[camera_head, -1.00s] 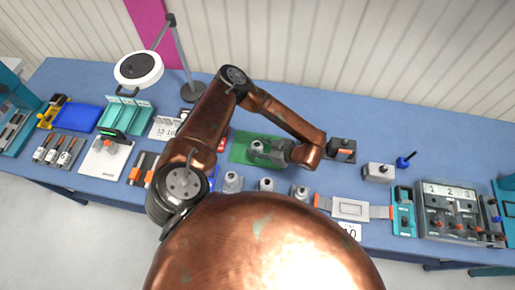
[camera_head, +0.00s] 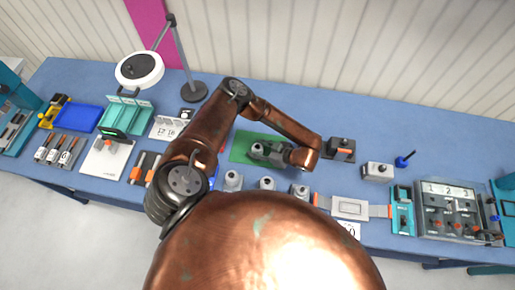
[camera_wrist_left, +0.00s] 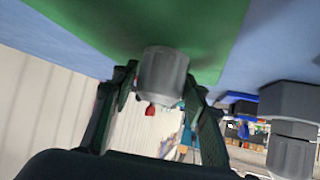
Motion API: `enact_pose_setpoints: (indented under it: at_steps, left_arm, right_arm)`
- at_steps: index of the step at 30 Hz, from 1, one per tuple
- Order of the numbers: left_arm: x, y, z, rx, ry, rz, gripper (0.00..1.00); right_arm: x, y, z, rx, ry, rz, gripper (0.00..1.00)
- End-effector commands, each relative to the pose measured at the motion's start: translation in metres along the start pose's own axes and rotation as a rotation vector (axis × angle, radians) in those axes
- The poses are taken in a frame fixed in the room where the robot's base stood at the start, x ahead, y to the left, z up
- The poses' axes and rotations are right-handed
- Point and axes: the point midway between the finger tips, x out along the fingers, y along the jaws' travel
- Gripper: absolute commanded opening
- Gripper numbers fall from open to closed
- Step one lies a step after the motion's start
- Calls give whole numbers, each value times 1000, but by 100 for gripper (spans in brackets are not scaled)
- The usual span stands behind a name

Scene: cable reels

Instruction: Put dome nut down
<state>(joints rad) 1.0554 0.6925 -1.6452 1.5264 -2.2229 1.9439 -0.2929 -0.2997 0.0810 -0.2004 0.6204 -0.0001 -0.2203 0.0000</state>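The dome nut (camera_wrist_left: 162,76) is a grey faceted piece between the two dark fingers of my left gripper (camera_wrist_left: 163,84) in the left wrist view. The fingers lie against its sides. Its far end meets the green mat (camera_wrist_left: 190,25) in that picture; I cannot tell whether it bears on the mat. In the head view my left gripper (camera_head: 258,150) is low over the green mat (camera_head: 239,148), and the nut is too small there to make out clearly. My right gripper is not in view.
Grey blocks with round tops (camera_head: 233,181) stand in front of the mat. A dark fixture (camera_head: 341,149) is right of it. A grey stepped piece (camera_wrist_left: 291,130) shows close by in the wrist view. A lamp (camera_head: 139,69) stands behind left. The blue table is clear behind the mat.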

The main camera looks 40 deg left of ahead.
Motion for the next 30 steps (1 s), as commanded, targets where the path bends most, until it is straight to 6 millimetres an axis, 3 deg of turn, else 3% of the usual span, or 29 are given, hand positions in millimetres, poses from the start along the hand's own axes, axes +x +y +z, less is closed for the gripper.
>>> enact_pose_setpoints:
  at_steps: [4,15,20,30]
  left_arm:
    - [0,0,0,0,0,0,52]
    - [-4,0,-4,-1,-1,1,52]
    - [-29,1,0,0,-3,4,52]
    - [-98,2,-2,-1,0,5,52]
  right_arm:
    - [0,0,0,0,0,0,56]
    - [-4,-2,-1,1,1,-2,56]
    - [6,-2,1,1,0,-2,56]
    - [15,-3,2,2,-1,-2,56]
